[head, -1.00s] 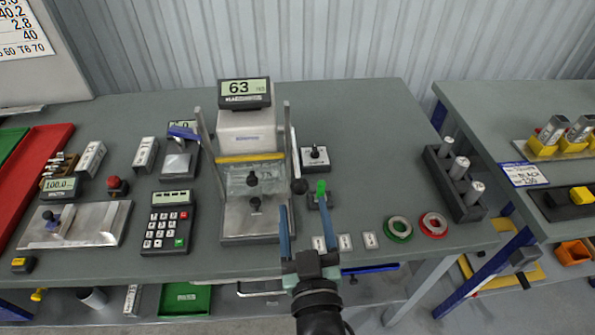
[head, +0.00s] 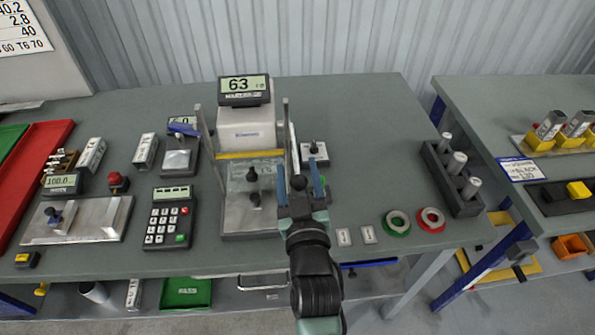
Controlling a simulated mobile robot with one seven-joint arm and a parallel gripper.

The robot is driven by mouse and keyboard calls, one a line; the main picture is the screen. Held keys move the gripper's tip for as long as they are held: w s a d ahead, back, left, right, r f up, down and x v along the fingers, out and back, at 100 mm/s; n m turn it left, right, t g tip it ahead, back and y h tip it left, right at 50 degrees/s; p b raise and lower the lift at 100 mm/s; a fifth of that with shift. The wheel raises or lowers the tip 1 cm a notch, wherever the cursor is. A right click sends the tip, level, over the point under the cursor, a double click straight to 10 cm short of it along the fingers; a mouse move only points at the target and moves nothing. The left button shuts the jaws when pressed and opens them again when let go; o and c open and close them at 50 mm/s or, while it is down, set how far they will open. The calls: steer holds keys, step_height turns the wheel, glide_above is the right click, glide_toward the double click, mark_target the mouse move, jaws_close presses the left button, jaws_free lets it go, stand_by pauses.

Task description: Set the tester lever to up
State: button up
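The tester (head: 246,130) stands at the middle of the table, with a white head, a display reading 63 and a clear guard over a metal base. Its lever shows at the right side and ends in a black ball knob (head: 299,183), low and toward me. My gripper (head: 298,168) is open, with one blue finger on each side of the knob in the picture. I cannot tell whether either finger touches it.
A small box with a black knob (head: 314,153) stands close behind my gripper on the right. A green ring (head: 397,223) and a red ring (head: 430,220) lie farther right, before a black block of pins (head: 452,180). A calculator (head: 169,220) lies left of the tester.

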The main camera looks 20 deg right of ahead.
jaws_close()
stand_by(1.2)
